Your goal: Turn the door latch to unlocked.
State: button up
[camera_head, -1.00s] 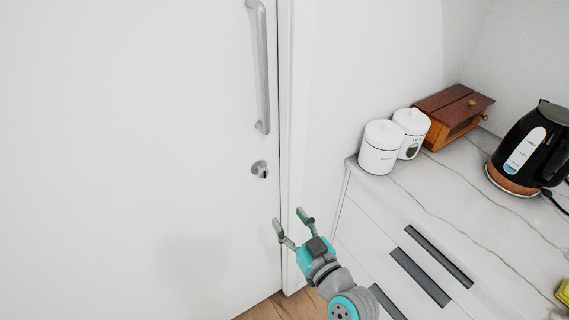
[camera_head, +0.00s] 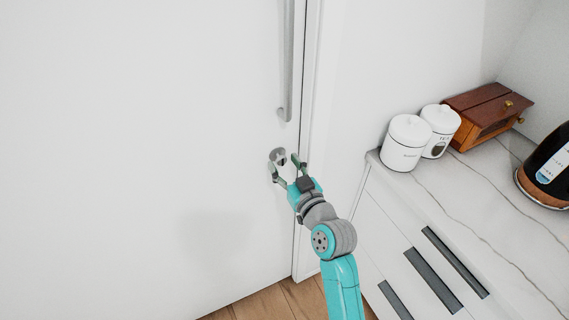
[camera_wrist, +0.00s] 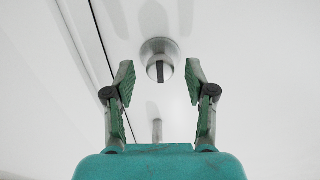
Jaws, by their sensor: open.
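The door latch (camera_head: 279,155) is a small round metal knob with a dark turn piece, set on the white door (camera_head: 130,130) below the long handle. In the wrist view the latch (camera_wrist: 159,60) lies just beyond and between the fingertips, its turn piece looking upright. My gripper (camera_head: 285,165) is open and empty, with its fingers pointing at the latch. The wrist view shows my gripper (camera_wrist: 159,82) with a finger to each side of the latch in the picture. I cannot tell whether the fingers touch it.
A long vertical metal handle (camera_head: 287,70) is above the latch. The door to the left of the latch is clear.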

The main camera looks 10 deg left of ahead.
jog(key=shift+w+a, duration=0.2)
jog(key=shift+w, duration=0.05)
grip_shut()
